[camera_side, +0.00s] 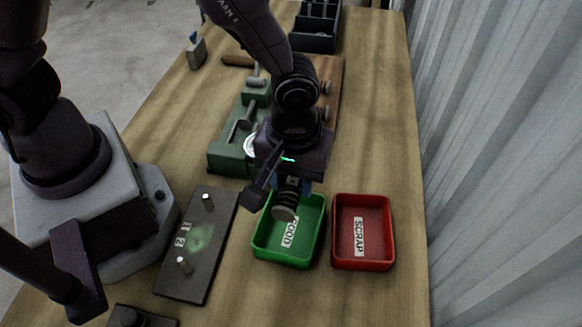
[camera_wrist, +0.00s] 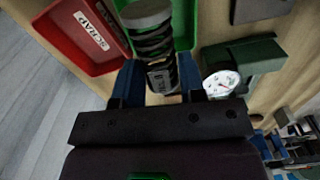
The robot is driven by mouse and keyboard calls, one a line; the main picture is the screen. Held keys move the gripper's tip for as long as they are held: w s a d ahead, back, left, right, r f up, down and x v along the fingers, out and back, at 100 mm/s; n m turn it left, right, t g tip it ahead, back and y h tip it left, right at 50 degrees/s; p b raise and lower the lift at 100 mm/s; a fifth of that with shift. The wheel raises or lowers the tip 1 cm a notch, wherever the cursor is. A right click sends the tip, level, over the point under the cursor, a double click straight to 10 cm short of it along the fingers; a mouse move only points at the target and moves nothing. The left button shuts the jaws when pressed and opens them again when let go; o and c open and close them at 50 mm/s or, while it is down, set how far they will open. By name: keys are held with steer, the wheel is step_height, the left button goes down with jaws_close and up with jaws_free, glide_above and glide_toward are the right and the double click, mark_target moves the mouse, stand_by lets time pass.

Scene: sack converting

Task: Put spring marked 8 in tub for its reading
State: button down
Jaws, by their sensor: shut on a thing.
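My gripper (camera_side: 290,186) is shut on a dark coil spring (camera_side: 287,202) with a pale end cap, held above the green tub (camera_side: 270,257) labelled GOOD. In the wrist view the spring (camera_wrist: 152,40) sits between my blue fingertips (camera_wrist: 160,84), with a small label whose mark I cannot read. The red tub (camera_side: 389,254) labelled SCRAP stands just right of the green one. A green press-like tester (camera_side: 226,156) stands behind my gripper. Its round white dial (camera_wrist: 221,84) shows in the wrist view, but the reading is too small to make out.
A dark plate (camera_side: 212,232) with two upright pegs and the marks 1 and 2 lies left of the green tub. A black divided bin (camera_side: 314,32) stands at the back. A corrugated wall runs along the right.

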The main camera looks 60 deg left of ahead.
steer(key=shift+f, duration=0.1)
steer(key=shift+f, duration=4.3)
steer(key=c, duration=0.6)
jaws_free()
